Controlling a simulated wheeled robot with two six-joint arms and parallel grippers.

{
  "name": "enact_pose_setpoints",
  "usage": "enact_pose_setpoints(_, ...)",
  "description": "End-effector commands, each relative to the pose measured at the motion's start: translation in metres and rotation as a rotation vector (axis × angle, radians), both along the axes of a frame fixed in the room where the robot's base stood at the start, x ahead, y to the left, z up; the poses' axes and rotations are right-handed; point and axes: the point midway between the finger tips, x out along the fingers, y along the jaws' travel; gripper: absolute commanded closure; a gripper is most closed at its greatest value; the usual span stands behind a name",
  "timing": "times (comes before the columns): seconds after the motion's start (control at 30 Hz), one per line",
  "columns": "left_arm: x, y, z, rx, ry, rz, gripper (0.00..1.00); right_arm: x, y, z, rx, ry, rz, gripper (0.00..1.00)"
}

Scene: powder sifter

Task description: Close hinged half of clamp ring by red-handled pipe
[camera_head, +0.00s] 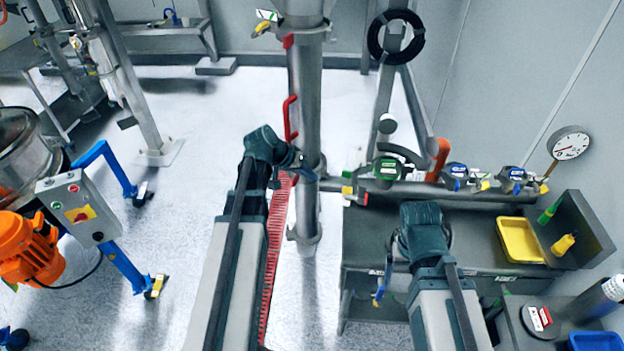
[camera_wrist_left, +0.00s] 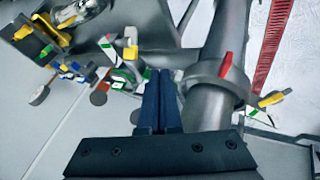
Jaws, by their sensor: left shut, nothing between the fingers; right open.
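A tall steel pipe (camera_head: 303,90) stands at centre, with a red handle (camera_head: 290,118) on its left side. An upper collar (camera_head: 305,33) carries a red tab. My left gripper (camera_head: 300,167) is beside the pipe, below the handle; its fingers (camera_wrist_left: 160,72) are shut and empty in the left wrist view. There a ring (camera_wrist_left: 213,78) with a red tab surrounds a pipe (camera_wrist_left: 230,30), right of the fingers and apart from them. I cannot tell which clamp half is hinged. My right gripper (camera_head: 420,240) is over the bench; its fingers are mostly hidden.
Valves (camera_head: 388,168) line a horizontal pipe at right. A yellow tray (camera_head: 521,241) sits on the dark bench. A red slotted strip (camera_head: 275,245) runs beside my left arm. An orange motor (camera_head: 28,252) and control box (camera_head: 78,208) stand left; floor between is clear.

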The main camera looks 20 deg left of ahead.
Motion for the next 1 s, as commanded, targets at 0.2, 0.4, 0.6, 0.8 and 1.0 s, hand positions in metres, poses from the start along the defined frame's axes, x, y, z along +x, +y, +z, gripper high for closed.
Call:
enact_pose_setpoints(0.2,0.019,-0.016,-0.04,0.001,0.0,-0.002,1.0,0.0,0.0,-0.039,-0.002,0.0,0.007,0.08)
enact_pose_setpoints(0.4,0.032,-0.029,-0.06,0.002,0.0,-0.002,1.0,0.0,0.0,-0.06,-0.002,0.001,0.011,0.08)
enact_pose_setpoints(0.6,0.035,-0.056,-0.053,0.001,0.0,-0.002,1.0,0.0,0.0,-0.053,-0.002,0.0,0.01,0.08)
enact_pose_setpoints(0.8,0.037,-0.065,-0.053,0.001,0.0,0.0,1.0,0.0,0.0,-0.053,-0.002,0.0,0.01,0.08)
enact_pose_setpoints(1.0,0.037,-0.066,-0.053,0.001,0.0,0.0,1.0,0.0,0.0,-0.053,-0.002,0.0,0.01,0.08)
